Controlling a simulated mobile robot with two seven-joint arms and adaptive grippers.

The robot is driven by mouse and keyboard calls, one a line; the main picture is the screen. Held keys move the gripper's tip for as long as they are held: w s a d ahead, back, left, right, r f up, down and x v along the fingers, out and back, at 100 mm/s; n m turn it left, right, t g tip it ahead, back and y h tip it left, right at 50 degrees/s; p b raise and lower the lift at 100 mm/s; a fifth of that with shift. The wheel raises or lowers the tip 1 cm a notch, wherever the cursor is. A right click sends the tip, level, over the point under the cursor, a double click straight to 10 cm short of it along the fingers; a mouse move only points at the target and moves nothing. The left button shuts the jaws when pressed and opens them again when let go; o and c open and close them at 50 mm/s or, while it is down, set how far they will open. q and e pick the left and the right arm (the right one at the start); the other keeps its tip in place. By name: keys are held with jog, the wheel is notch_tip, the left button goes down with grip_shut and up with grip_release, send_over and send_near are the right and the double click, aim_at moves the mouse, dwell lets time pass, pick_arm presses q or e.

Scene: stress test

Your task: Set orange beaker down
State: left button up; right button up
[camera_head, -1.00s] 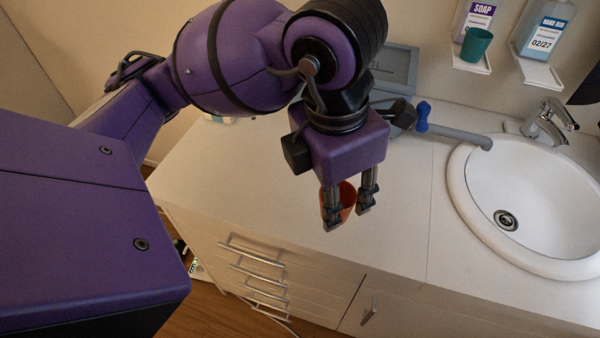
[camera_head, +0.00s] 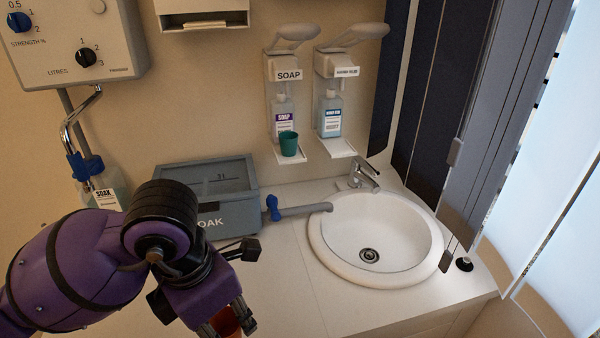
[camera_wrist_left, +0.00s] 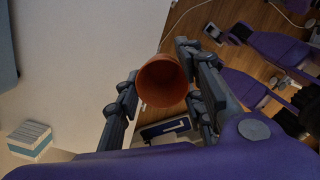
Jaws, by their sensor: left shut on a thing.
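The orange beaker (camera_head: 225,321) is between the fingers of my left gripper (camera_head: 229,325), low in the head view and partly hidden by them. In the left wrist view the beaker (camera_wrist_left: 163,82) shows its round open mouth, with a finger of the left gripper (camera_wrist_left: 162,84) on each side. The left gripper is shut on it. The beaker is near the edge of the white counter (camera_head: 290,270); I cannot tell whether its base touches anything. My right gripper is not seen.
The sink (camera_head: 375,240) is to the right and a grey soak tank (camera_head: 228,217) stands behind. A green beaker (camera_head: 289,144) sits on the soap dispenser's shelf. A grey pipe with a blue handle (camera_head: 273,207) reaches the sink. Counter between gripper and sink is clear.

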pick_arm(q)
jog(key=m, duration=0.4)
jog(key=shift+f, duration=0.2)
jog(key=m, duration=0.2)
jog(key=m+g, duration=0.1)
jog(key=m, duration=0.1)
jog(key=shift+w+f, duration=0.15)
jog(key=shift+f, duration=0.1)
jog(key=m, duration=0.4)
jog(key=shift+w+a+f, duration=0.1)
jog(key=shift+w+f, duration=0.05)
jog(key=shift+w, duration=0.1)
jog(key=m, duration=0.4)
jog(key=shift+w+a+f+m+g, duration=0.1)
jog(key=shift+w+a+m+g, duration=0.05)
jog(key=shift+w+m+g, duration=0.2)
jog(key=m, duration=0.4)
jog(key=shift+w+a+f+g, duration=0.1)
jog(key=shift+w+a+g, duration=0.15)
jog(key=shift+w, duration=0.1)
jog(key=w+m, duration=0.1)
jog(key=m, duration=0.1)
jog(key=w+a+r+m, duration=0.1)
jog(key=m, duration=0.1)
jog(key=w+a+m+y+p, duration=0.1)
jog(key=m, duration=0.1)
jog(key=shift+w+a+r, duration=0.25)
jog(key=shift+w+r, duration=0.05)
jog(key=shift+r, duration=0.1)
